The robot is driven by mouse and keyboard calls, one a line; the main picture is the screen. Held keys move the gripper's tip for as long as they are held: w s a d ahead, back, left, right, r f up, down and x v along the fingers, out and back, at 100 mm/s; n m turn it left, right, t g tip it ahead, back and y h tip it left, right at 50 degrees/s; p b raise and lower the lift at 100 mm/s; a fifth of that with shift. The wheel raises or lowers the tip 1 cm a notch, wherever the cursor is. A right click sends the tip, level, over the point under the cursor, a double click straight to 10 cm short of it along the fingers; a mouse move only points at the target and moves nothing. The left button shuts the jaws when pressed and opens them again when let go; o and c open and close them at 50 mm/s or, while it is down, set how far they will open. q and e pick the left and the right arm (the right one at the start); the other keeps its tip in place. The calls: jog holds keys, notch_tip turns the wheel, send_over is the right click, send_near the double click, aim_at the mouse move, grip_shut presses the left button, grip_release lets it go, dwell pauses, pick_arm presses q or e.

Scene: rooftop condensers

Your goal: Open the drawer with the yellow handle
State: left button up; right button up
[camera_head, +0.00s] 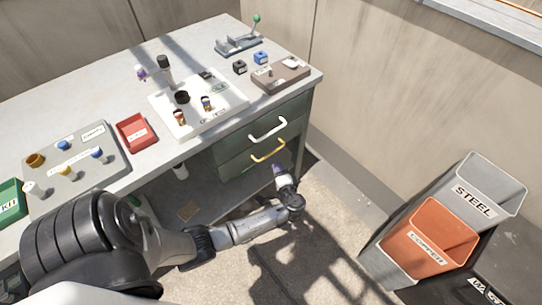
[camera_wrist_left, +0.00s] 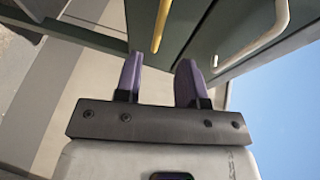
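The yellow handle (camera_head: 268,150) is a bar on the front of the lower green drawer (camera_head: 236,165), which looks shut under the workbench. My left gripper (camera_head: 279,168) is just in front of that drawer, slightly below and right of the handle. In the left wrist view its two purple fingers (camera_wrist_left: 160,65) are apart with nothing between their pads. There the yellow handle (camera_wrist_left: 161,22) appears just beyond the fingertips, in line with the gap; I see no contact. My right gripper is in neither view.
A white handle (camera_head: 268,129) marks the upper drawer; it also shows in the left wrist view (camera_wrist_left: 265,40). The workbench (camera_head: 110,92) holds trays and small parts. A steel bin (camera_head: 495,180) and a copper bin (camera_head: 425,242) stand at right.

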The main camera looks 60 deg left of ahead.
aim_at(271, 153)
pick_arm(q)
jog(key=shift+b+x, duration=1.3)
jog(key=shift+x, duration=3.7)
grip_shut()
jog(key=shift+f, duration=0.1)
